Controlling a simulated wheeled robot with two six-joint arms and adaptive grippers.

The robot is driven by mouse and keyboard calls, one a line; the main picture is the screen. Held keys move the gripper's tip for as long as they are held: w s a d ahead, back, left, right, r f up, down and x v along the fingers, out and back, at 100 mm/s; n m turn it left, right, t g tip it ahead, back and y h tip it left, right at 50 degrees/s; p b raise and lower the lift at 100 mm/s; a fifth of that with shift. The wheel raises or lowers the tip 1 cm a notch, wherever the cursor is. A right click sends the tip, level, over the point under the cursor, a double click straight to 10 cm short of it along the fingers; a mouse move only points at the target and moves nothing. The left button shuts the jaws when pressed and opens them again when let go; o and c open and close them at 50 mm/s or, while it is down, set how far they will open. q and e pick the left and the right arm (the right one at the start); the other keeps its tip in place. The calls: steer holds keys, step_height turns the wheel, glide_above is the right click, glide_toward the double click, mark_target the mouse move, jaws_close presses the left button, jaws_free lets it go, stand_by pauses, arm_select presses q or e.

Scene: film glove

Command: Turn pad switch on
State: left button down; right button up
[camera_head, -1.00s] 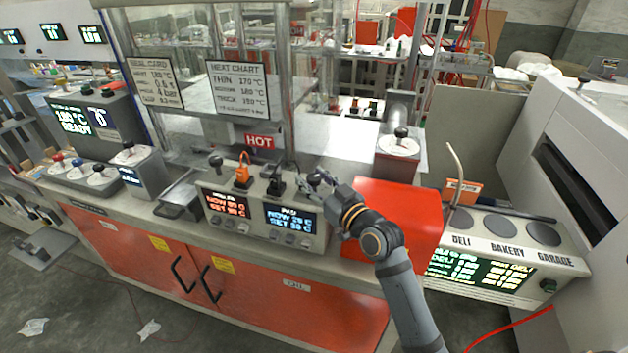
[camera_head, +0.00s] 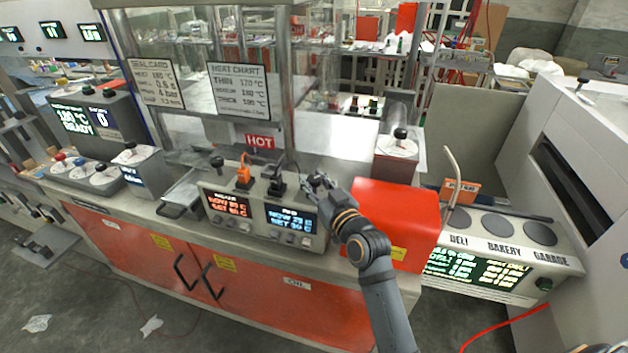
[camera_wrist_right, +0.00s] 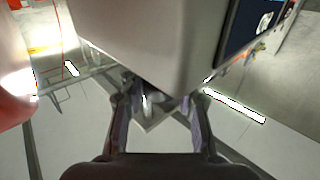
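The control box (camera_head: 262,212) stands on the bench, with an orange-text display at left and a blue-text pad display (camera_head: 291,220) at right. An orange toggle (camera_head: 243,175) and a black toggle (camera_head: 276,184) stand on its top; the black one is on the pad side. My right gripper (camera_head: 311,182) is at the box's right top end, just right of the black toggle. In the right wrist view its fingers (camera_wrist_right: 155,108) are apart, with a pale box corner (camera_wrist_right: 150,50) close ahead. I cannot tell whether they touch it. My left gripper is out of view.
A red box (camera_head: 395,215) stands right of my right gripper, close to my arm. A HOT sign (camera_head: 259,142) and glass panel are behind the control box. A menu panel (camera_head: 480,268) is further right.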

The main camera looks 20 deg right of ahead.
steer(key=o, duration=0.5)
steer(key=shift+c, duration=0.2)
steer(key=shift+s, duration=0.15)
steer(key=s+d, duration=0.2)
steer(key=s, duration=0.9)
steer(key=shift+s, duration=0.3)
